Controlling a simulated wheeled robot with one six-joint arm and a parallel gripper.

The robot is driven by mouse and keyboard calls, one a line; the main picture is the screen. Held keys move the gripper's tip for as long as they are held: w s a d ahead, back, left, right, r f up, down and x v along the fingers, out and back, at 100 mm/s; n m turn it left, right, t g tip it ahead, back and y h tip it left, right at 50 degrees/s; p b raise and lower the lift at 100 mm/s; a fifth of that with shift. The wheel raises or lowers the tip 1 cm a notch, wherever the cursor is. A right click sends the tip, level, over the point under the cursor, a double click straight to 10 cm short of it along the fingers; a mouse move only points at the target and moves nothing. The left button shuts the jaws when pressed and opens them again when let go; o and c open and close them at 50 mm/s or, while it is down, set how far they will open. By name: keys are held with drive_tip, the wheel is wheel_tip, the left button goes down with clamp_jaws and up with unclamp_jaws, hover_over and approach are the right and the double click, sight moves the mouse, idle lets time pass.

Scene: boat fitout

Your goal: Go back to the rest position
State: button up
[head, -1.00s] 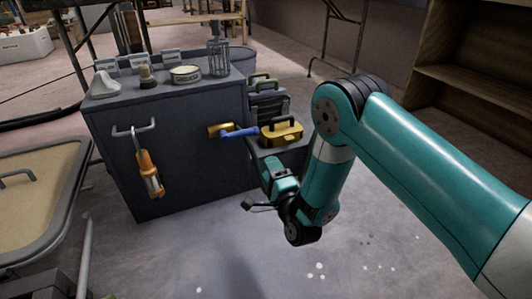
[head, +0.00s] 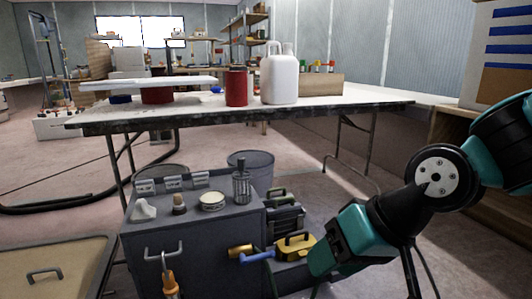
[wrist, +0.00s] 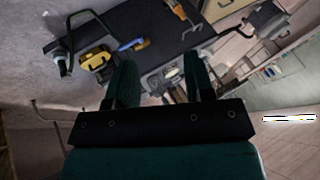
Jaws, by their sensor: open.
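My gripper (wrist: 160,75) shows in the wrist view with its two dark fingers spread apart and nothing between them. In the head view my teal arm is folded at the lower right, in front of and to the right of the grey cabinet (head: 190,245); the fingertips cannot be made out there. The wrist view looks upside down, with the cabinet (wrist: 125,38) beyond the fingers. A yellow box with a dark handle (head: 296,247) sits beside the cabinet and shows also in the wrist view (wrist: 94,60). The gripper appears clear of these things.
The cabinet top holds a white piece, a brush-like item, a round tin (head: 213,200) and a wire cage (head: 241,185). An orange tool (head: 170,284) and a blue-handled tool (head: 257,257) are at its front. Behind stands a long table (head: 340,103) with a white jug (head: 279,78).

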drive_tip(key=s+d+r+n+g+h+p, duration=0.25)
drive_tip(key=s+d+r, duration=0.25)
drive_tip(key=s, duration=0.5)
wheel_tip(320, 180, up, 38)
drive_tip(key=p, duration=3.8)
drive_tip(key=shift+s+d+n, duration=0.15)
drive_tip(key=shift+n, duration=0.2)
